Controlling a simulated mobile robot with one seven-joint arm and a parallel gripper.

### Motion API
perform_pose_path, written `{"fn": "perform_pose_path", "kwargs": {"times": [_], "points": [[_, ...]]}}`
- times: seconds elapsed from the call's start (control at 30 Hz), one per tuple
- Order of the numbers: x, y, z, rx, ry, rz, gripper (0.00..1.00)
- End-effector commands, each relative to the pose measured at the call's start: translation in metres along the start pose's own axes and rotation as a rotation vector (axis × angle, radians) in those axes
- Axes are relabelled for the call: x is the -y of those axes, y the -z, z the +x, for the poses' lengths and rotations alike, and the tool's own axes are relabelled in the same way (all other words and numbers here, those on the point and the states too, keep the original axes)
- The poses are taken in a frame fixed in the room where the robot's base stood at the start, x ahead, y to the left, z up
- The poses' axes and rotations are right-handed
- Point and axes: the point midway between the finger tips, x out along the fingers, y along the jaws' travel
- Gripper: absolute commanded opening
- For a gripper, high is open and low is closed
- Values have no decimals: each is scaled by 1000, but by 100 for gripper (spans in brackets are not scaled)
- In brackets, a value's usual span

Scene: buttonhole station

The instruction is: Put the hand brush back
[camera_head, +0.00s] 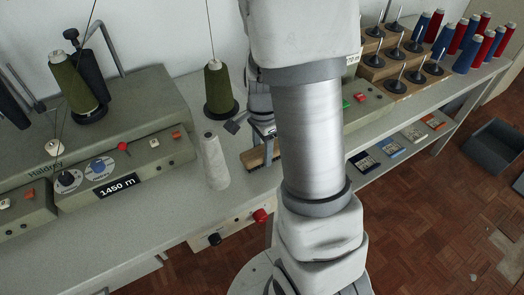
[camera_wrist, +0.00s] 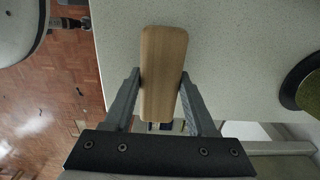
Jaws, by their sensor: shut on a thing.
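The hand brush shows as a pale wooden back (camera_wrist: 163,60) in the wrist view, lying lengthwise between the two grey fingers of my gripper (camera_wrist: 160,80). The fingers are shut on its sides. In the head view the brush (camera_head: 257,160) is a small brown block over the grey table top, partly hidden behind my arm. My gripper (camera_head: 264,131) is just above it there, also partly covered. Whether the brush touches the table cannot be told. Its bristles are hidden in the wrist view.
A white thread cone (camera_head: 213,160) stands left of the brush, with a green spool (camera_head: 218,88) behind it. A winding machine (camera_head: 120,150) fills the left. Wooden spool racks (camera_head: 405,80) stand at the back right. A red knob (camera_head: 261,216) is on the table's front.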

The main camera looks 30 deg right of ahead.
Motion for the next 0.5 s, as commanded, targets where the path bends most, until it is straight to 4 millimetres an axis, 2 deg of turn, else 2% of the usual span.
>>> {"fn": "perform_pose_path", "kwargs": {"times": [0.27, 0.3, 0.43, 0.5], "points": [[0, 0, 3, 0, 0, 0, 5], [0, 0, 2, 0, 1, 0, 62], [0, 0, 2, 0, 0, 0, 86], [0, 0, 2, 0, 0, 0, 87]]}}
